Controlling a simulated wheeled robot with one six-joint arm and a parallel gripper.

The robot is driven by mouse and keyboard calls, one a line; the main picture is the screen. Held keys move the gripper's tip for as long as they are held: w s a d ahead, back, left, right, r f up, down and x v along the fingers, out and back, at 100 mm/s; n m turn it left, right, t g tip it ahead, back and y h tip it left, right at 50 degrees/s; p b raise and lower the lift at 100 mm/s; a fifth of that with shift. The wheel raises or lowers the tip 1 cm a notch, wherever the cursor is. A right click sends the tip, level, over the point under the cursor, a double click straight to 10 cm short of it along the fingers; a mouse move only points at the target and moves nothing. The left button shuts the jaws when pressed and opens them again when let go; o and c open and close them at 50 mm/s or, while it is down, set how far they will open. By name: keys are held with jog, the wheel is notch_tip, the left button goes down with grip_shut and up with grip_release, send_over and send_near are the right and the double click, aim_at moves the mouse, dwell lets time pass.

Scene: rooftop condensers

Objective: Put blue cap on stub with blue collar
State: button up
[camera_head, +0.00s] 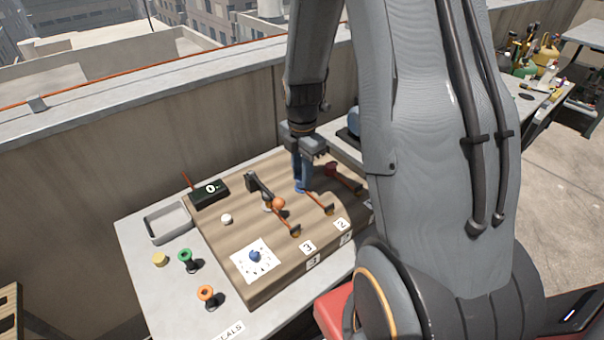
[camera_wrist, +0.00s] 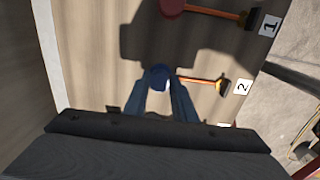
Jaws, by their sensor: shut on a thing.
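My gripper (camera_head: 301,180) points down over the wooden board, at the inner end of the orange pipe marked 2. In the wrist view its fingers (camera_wrist: 165,92) are closed around a round blue cap (camera_wrist: 158,75). The blue cap sits at the fingertips, close beside the inner end of pipe 2 (camera_wrist: 200,83). The stub and any collar under it are hidden, so I cannot tell whether the cap touches the stub. Blue also shows at the fingertips in the head view (camera_head: 302,190). A separate small blue piece (camera_head: 254,256) lies on a white speckled sheet (camera_head: 268,266).
A red piece (camera_head: 331,168) tops line 1, and an orange ball (camera_head: 278,203) sits at line 3 beside a black bracket (camera_head: 260,186). A black meter (camera_head: 209,190), grey tray (camera_head: 168,222), green spool (camera_head: 186,258), orange spool (camera_head: 206,294) and yellow piece (camera_head: 160,259) stand left.

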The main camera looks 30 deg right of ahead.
jog(key=shift+f, duration=0.55)
dwell(0.4)
jog(key=o, duration=1.1)
jog(key=shift+r+b, duration=1.1)
jog(key=shift+r, duration=2.8)
jog(key=shift+s, duration=0.1)
